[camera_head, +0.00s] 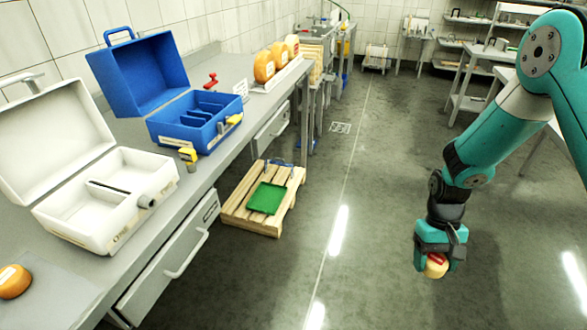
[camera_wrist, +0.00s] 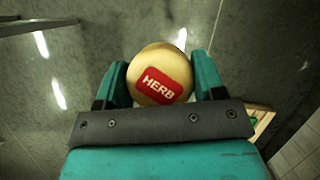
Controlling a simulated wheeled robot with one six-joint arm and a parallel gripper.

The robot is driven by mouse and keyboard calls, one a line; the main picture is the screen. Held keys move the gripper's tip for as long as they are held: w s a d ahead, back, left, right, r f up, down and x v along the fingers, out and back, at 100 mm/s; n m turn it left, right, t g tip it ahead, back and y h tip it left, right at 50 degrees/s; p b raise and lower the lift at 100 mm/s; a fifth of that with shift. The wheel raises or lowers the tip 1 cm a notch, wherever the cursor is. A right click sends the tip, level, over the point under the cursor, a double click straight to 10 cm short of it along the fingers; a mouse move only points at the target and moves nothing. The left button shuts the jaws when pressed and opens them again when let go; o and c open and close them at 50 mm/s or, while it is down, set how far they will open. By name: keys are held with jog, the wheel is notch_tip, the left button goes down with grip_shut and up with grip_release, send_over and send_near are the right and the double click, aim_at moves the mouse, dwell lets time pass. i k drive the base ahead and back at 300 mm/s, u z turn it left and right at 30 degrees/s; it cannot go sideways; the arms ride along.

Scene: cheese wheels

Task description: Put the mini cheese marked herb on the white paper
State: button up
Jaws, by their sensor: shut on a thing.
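The mini cheese marked HERB (camera_wrist: 158,62) is a small pale-yellow round with a red label, also visible in the head view (camera_head: 437,269). My gripper (camera_wrist: 160,75) is shut on it, with a teal finger on each side. In the head view my gripper (camera_head: 438,258) hangs over the open floor, right of the workbench and well away from it. A pale grey sheet (camera_head: 62,300) lies on the bench at the lower left, cut off by the picture edge. I cannot tell whether it is the white paper.
An orange cheese (camera_head: 14,281) sits on the sheet. An open white case (camera_head: 110,235) and an open blue case (camera_head: 195,137) stand on the grey bench (camera_head: 215,170). Several cheeses (camera_head: 264,66) stand farther back. A wooden pallet (camera_head: 245,222) with a green mat (camera_head: 266,198) is on the floor.

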aim_at(93, 219)
jog(key=u, duration=1.9)
